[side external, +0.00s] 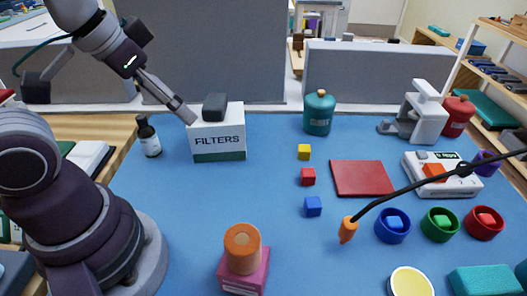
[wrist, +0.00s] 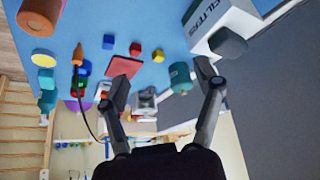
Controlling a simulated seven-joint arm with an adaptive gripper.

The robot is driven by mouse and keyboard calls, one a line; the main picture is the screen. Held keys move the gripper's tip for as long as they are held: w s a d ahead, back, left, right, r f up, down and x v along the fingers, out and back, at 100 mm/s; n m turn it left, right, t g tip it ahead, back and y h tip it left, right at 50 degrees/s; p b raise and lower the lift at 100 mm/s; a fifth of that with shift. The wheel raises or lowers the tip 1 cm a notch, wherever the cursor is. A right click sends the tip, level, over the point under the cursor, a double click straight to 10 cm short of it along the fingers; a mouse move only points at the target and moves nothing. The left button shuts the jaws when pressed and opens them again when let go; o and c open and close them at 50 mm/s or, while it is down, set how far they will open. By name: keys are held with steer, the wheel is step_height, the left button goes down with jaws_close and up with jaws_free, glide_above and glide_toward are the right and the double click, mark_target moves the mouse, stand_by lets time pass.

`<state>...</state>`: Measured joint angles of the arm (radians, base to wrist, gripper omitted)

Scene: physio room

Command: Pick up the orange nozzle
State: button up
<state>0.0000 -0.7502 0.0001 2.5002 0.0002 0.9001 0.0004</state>
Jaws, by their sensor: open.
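The orange nozzle (side external: 348,229) lies on the blue table at the front centre-right in the side view, with a black cable running from it up to the right edge. The nozzle also shows small in the upper left of the wrist view (wrist: 77,55), with its cable hanging below. My gripper (side external: 191,117) is up at the back left, beside the filters box and far from the nozzle. In the wrist view my gripper (wrist: 162,75) has its two fingers spread apart with nothing held between them.
A filters box (side external: 218,140) with a dark block on top stands close to my gripper. Small cubes, a red mat (side external: 361,178), several coloured rings (side external: 392,226) and a white device (side external: 443,176) surround the nozzle. An orange cylinder (side external: 242,250) stands on a pink box at the front.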

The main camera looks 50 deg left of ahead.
steer(key=shift+c, duration=0.9)
steer(key=w+d+r+m+g, duration=0.1)
steer(key=w+d+r+m, duration=0.25)
steer(key=w+m, duration=0.2)
steer(key=m+g, duration=0.4)
steer(key=m, duration=1.1)
glide_above(352, 221)
steer(key=f, duration=1.1)
steer(key=shift+s+d+f, duration=0.1)
steer(key=shift+d+f, duration=0.1)
steer(key=shift+f, duration=0.05)
steer(key=f, duration=1)
steer(key=shift+a+f, duration=0.15)
steer(key=shift+a, duration=0.05)
steer(key=shift+c, duration=0.2)
